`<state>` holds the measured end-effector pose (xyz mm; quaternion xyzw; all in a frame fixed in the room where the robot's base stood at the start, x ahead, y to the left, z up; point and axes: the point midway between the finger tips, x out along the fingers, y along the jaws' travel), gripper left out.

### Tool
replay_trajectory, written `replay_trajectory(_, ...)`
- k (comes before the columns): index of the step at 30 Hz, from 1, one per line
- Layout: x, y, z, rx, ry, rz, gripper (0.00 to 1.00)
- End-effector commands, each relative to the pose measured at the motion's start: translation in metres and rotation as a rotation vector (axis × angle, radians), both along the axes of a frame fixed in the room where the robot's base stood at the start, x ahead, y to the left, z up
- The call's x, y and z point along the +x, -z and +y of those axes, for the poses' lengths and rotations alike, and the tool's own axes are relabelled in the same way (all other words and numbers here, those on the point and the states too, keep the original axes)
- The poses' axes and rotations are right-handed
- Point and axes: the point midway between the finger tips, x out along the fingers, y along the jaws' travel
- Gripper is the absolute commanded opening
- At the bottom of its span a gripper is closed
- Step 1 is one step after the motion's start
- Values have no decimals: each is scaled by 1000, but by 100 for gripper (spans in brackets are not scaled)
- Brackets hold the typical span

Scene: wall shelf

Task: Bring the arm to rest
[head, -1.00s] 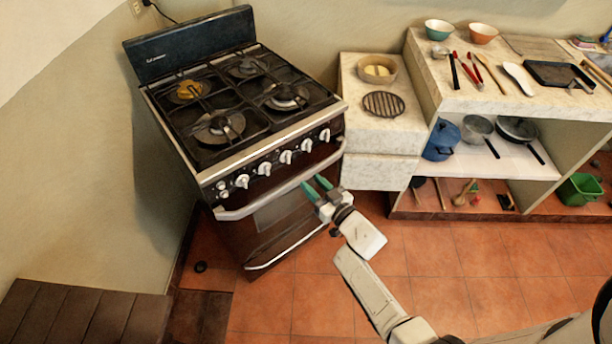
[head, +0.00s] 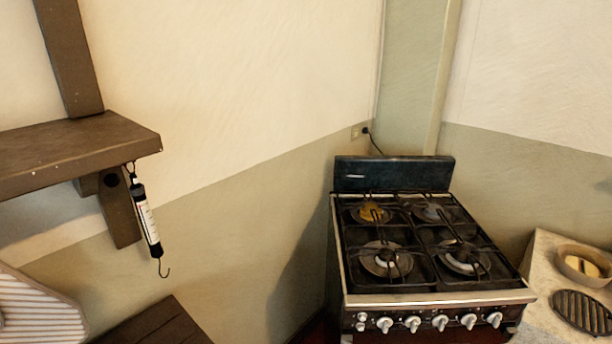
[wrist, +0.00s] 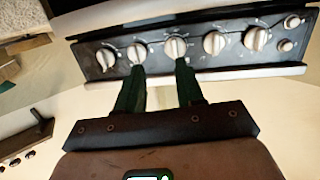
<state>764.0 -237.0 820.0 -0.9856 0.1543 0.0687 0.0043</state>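My gripper (wrist: 159,68) shows in the wrist view with its two green fingers apart and nothing between them. The fingertips point toward the knobs on the front panel of the stove (wrist: 202,50). I cannot tell the exact gap between fingertips and knobs. In the head view, the stove (head: 420,298) stands at the lower right, and neither my arm nor my gripper is in that view.
A wooden wall shelf (head: 70,148) juts in at the left of the head view. A spring scale (head: 147,220) with a hook hangs from it. A stone counter (head: 545,265) with a bowl (head: 583,266) and a round grate (head: 583,312) is at the right.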

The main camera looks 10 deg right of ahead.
Motion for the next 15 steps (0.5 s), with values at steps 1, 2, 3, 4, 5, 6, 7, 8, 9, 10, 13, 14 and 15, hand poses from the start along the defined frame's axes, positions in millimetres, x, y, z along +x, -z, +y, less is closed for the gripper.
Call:
replay_trajectory(1,-4,0,2,6,28,47,37)
replay_trajectory(2,-6,1,2,13,46,79,37)
replay_trajectory(3,-11,3,2,20,69,125,37)
replay_trajectory(4,-14,4,3,28,84,158,37)
replay_trajectory(5,-18,5,4,35,97,193,37)
replay_trajectory(6,-23,6,7,47,112,239,37)
replay_trajectory(7,-28,7,9,55,122,274,37)
replay_trajectory(8,-33,8,12,65,130,311,37)
replay_trajectory(9,-39,10,16,79,138,360,37)
replay_trajectory(10,-44,11,20,88,142,398,37)
replay_trajectory(13,-64,13,35,124,142,528,37)
replay_trajectory(14,-71,13,41,135,139,567,37)
replay_trajectory(15,-80,14,48,148,131,621,37)
